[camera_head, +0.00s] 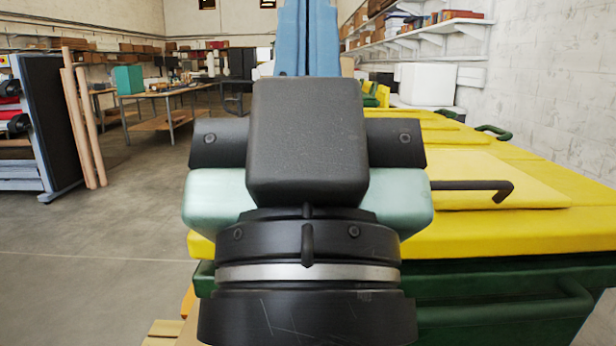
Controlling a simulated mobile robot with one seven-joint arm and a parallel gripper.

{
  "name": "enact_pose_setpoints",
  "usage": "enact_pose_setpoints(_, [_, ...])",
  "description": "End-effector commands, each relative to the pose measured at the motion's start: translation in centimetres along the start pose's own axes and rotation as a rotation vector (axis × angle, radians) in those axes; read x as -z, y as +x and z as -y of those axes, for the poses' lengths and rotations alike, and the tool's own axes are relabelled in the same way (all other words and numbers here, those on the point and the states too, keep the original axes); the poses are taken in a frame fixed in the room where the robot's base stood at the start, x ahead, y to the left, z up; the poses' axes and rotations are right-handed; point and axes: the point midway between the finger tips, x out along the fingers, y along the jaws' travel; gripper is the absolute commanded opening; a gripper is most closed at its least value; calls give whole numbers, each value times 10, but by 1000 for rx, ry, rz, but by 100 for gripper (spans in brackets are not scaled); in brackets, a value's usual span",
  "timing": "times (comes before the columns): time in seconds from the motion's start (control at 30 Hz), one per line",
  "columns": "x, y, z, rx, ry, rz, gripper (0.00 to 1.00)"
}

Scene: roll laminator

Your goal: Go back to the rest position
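A part of my own arm stands upright in the middle of the picture and hides much behind it. It shows a dark block, pale green sides, black rounded ends with screws, and a black base with a silver ring. Two light blue upright strips rise behind the dark block at the top edge; I cannot tell whether they belong to my arm. My gripper's fingers cannot be made out, nor whether they hold anything. A black crank-shaped rod (473,186) sticks out to the right, over a yellow surface (530,232); its left end is hidden. No laminator can be clearly identified.
A green body (480,318) with a handle lies under the yellow top at right, close to my arm. Wooden pieces (163,334) lie at lower left. A dark panel rack (48,125) stands far left. Open grey floor (95,255) lies left; worktables (170,93) stand behind.

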Motion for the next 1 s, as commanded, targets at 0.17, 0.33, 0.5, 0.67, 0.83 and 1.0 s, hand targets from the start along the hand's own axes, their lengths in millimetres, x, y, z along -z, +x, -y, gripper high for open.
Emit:
enact_pose_setpoints(0.17, [51,54,0,1,0,0,0])
enact_pose_setpoints(0.33, [85,90,0,1,1,0,0])
enact_pose_setpoints(0.5, [106,112,0,1,1,1,0])
enact_pose_setpoints(0.67, [113,119,0,1,1,0,0])
enact_pose_setpoints(0.83, [112,118,0,1,1,0,0])
enact_pose_setpoints(1.0, [112,118,0,1,1,0,0])
